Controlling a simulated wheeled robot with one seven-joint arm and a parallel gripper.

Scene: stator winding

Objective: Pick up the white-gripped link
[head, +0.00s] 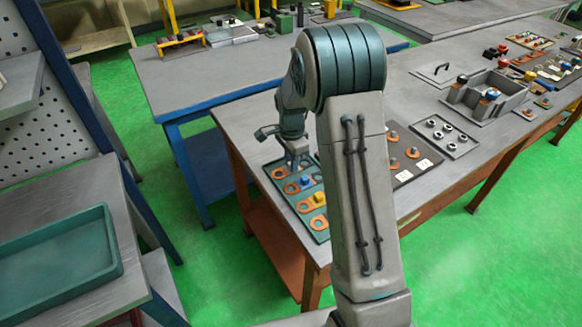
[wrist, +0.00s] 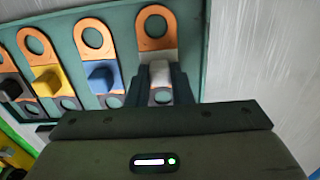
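The white-gripped link (wrist: 155,30) lies on a teal tray (wrist: 195,15), at the right end of a row of links in the wrist view. It has an orange ring at its far end, a pale grip in its middle and a grey ring at its near end. My gripper (wrist: 160,75) has one finger on each side of the white grip. I cannot tell whether the fingers touch it. The fingers hide part of the grip's sides and the near ring. In the head view my gripper (head: 296,163) is low over the far end of the tray (head: 322,233).
The blue-gripped link (wrist: 103,75) lies close beside my left finger, with the yellow-gripped (wrist: 48,80) and black-gripped (wrist: 12,88) links farther left. Bare grey tabletop (wrist: 260,50) lies right of the tray. My arm hides part of the table in the head view.

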